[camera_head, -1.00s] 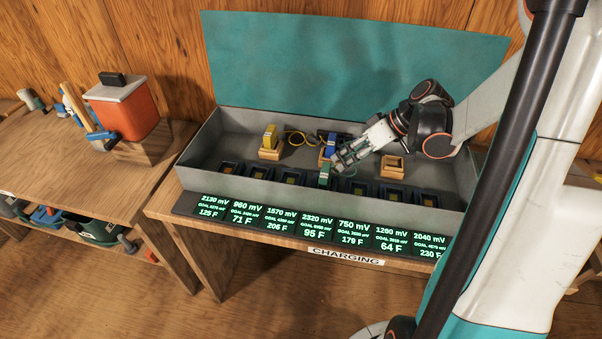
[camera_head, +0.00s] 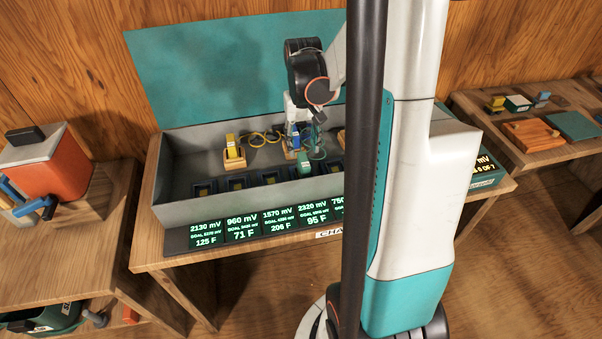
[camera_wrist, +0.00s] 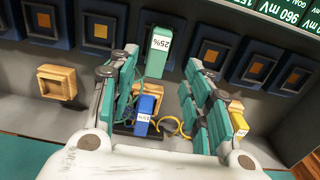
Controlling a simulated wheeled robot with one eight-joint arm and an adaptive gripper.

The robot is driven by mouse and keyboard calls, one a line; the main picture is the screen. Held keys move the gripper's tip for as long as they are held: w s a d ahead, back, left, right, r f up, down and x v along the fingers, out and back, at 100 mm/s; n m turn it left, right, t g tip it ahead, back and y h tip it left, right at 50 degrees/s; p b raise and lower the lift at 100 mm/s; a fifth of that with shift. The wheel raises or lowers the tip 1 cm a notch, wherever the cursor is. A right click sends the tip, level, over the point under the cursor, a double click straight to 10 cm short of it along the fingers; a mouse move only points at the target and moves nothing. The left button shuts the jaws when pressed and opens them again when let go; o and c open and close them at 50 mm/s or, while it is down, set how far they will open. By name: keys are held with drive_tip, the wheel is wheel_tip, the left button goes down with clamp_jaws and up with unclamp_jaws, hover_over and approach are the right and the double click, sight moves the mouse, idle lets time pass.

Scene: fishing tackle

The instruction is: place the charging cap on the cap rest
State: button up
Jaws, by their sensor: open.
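A green block (camera_head: 305,167) labelled 25% stands in a charging slot of the grey box (camera_head: 178,210). In the wrist view the green block (camera_wrist: 158,55) shows between and past the fingertips of my gripper (camera_wrist: 162,62). The jaws are open, with nothing visibly clamped. In the head view my gripper (camera_head: 296,112) hangs over the box behind the green block, partly hidden. A blue block (camera_wrist: 145,108) is at a wooden rest (camera_head: 290,154). A yellow block (camera_head: 232,147) sits on another wooden rest (camera_head: 234,161). An empty wooden rest (camera_wrist: 57,82) shows at left in the wrist view. Which block is the cap is unclear.
A teal lid (camera_head: 220,65) stands up behind the box. Dark slots (camera_head: 236,184) line its front, above lit displays (camera_head: 240,226). A yellow cable (camera_head: 262,136) and a green cable (camera_head: 318,142) loop near the rests. My own arm column hides the box's right end.

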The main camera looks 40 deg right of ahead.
sight(304, 159)
wheel_tip(304, 159, down, 9)
drive_tip(key=b, duration=0.3)
drive_tip(key=shift+d+r, duration=0.1)
drive_tip(key=shift+d, duration=0.05)
drive_tip(key=shift+s+r, duration=0.1)
clamp_jaws()
